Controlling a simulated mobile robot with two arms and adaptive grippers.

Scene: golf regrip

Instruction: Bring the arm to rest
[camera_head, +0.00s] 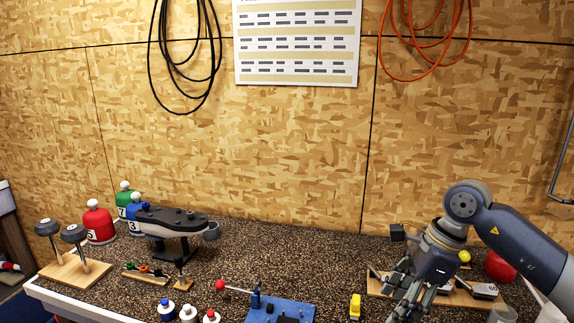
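My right arm comes in from the right, with its gripper (408,300) pointing down over the front right of the bench. The dark fingers show in front of a wooden board (380,288). I cannot tell how far apart the fingertips are or whether anything is between them. My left arm and gripper are not in view.
Club heads stand on a wooden base (75,274) at the left. Behind are a red headcover (98,224) and a dark clamp stand (170,222). In front are small bottles (188,313), a blue fixture (280,311) and a yellow block (355,306). The bench centre (300,260) is clear.

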